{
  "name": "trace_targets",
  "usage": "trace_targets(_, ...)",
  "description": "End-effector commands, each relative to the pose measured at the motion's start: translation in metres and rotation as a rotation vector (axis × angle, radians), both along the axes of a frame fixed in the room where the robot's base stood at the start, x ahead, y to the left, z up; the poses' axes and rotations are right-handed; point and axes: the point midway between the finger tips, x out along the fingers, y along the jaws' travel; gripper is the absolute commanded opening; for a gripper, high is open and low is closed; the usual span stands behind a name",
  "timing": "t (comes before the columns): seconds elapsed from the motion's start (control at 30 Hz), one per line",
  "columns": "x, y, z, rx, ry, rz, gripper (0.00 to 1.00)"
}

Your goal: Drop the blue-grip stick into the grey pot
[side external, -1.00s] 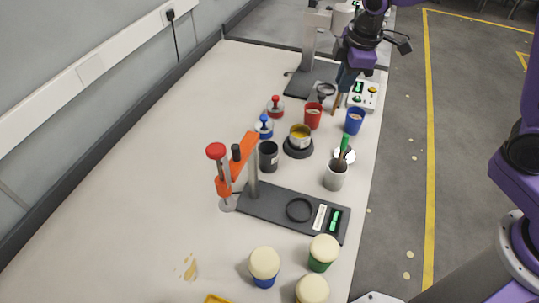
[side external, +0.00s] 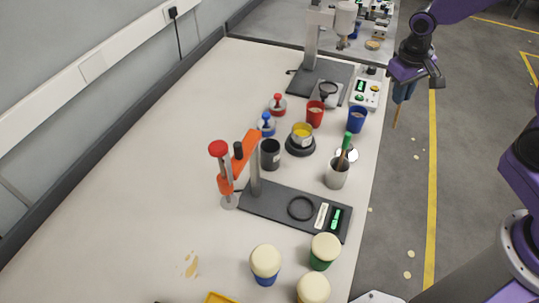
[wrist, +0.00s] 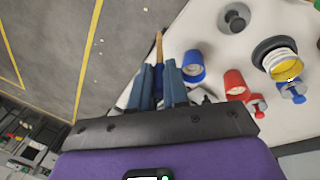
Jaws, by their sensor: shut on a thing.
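The grey pot (side external: 336,177) stands on the table near its right edge, with a green-grip stick (side external: 346,143) and another stick end showing in it. In the wrist view a grey round pot (wrist: 233,18) shows at the top. My gripper (side external: 402,95) is shut on the blue-grip stick (side external: 396,115), whose wooden end points down. It hangs beyond the table's right edge, farther back than the grey pot and apart from it. In the wrist view the stick (wrist: 159,45) sticks out between my fingers (wrist: 159,70), which partly hide its grip.
A blue cup (side external: 356,119) and a red cup (side external: 315,114) stand behind the grey pot. A yellow-filled tin (side external: 302,135) and a black pot (side external: 270,154) are to its left. A dark stand (side external: 290,208) with an orange arm lies in front. Beyond the right edge is open floor.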

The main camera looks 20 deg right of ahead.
Motion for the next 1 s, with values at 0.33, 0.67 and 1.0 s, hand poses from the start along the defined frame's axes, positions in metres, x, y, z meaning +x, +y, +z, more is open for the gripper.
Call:
trace_targets(0.33,0.000,0.000,0.000,0.000,0.000,-0.001,0.00)
trace_targets(0.67,0.013,0.024,0.003,0.000,-0.002,0.204,0.00)
trace_targets(1.0,0.042,0.090,0.011,0.001,-0.003,0.773,0.00)
